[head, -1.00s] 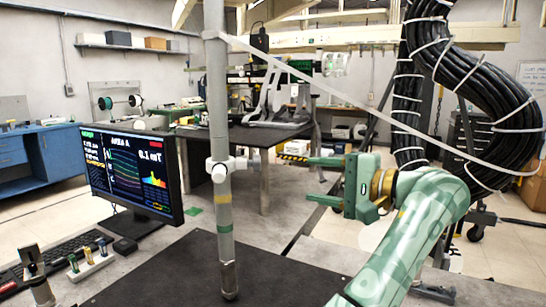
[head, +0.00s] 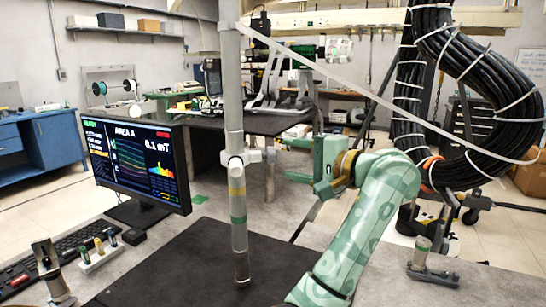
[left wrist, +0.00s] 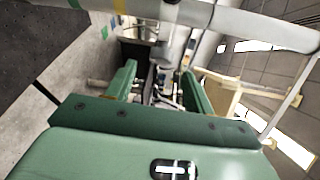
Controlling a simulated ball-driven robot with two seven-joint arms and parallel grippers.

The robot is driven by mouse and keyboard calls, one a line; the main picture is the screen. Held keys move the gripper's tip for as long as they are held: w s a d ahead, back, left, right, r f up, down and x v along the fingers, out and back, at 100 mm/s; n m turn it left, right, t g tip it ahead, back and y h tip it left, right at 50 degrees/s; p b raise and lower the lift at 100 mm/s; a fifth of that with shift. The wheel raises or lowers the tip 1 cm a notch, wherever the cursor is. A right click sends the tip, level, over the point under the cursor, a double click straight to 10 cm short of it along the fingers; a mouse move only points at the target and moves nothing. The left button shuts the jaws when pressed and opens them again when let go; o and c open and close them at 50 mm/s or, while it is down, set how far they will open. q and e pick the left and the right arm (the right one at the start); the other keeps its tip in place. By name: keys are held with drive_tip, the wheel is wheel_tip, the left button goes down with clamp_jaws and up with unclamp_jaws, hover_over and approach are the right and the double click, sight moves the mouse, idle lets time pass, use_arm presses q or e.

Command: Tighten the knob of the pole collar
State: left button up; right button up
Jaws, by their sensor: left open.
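A grey pole (head: 234,95) stands upright on a dark mat, with yellow and green bands on it. The white pole collar (head: 236,160) sits around its middle, and its knob (head: 269,155) sticks out to the right. My left gripper (head: 288,160) is green, open and empty. Its two fingertips point left at the collar and are close to the knob; I cannot tell whether they touch it. In the left wrist view the pole (left wrist: 240,20) crosses the top beyond the open fingers (left wrist: 160,82). My right gripper is not in view.
A monitor (head: 135,160) and keyboard (head: 70,250) stand left of the pole. A pale tape or strap (head: 350,90) runs from the pole top down to the right. A thick bundle of black cables (head: 490,80) hangs at right. The dark mat (head: 190,270) is mostly clear.

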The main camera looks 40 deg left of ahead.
sight(275, 156)
use_arm(q)
drive_tip(key=a, duration=0.6)
drive_tip(key=shift+s+a+f, duration=0.15)
drive_tip(key=shift+a+f, duration=0.2)
drive_tip(key=c, duration=1)
